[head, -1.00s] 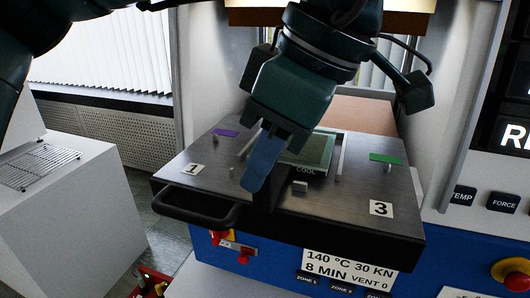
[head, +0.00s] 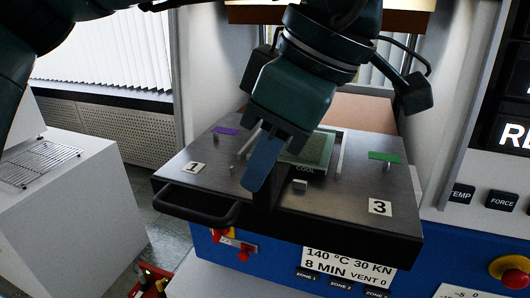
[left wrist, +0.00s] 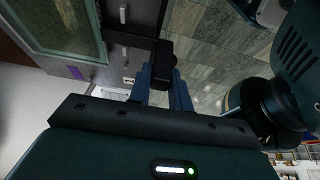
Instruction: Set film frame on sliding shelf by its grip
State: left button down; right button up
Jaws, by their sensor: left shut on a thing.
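The film frame (head: 318,150) has a pale green rim and a dark green middle. It lies flat at the middle of the sliding shelf (head: 345,215), partly hidden by my left gripper. The shelf is a dark metal plate with a black front handle (head: 195,207). My left gripper (head: 258,180) comes down over the shelf with blue fingers, shut on the frame's dark grip (left wrist: 162,62). The left wrist view also shows the frame (left wrist: 62,25) at upper left. I cannot tell whether the frame fully touches the shelf. My right gripper is not in view.
Pale rails (head: 339,155) and small blocks (head: 300,185) stand around the frame. A purple tab (head: 226,130) and a green tab (head: 385,156) sit left and right. The press walls flank the shelf. A wire rack (head: 40,165) rests on a white stand at far left.

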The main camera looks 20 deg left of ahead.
pick_arm(q)
jog(key=shift+f, duration=0.45)
jog(key=c, duration=1.2)
grip_release()
jog(key=shift+f+b, duration=0.1)
jog(key=shift+b, duration=0.2)
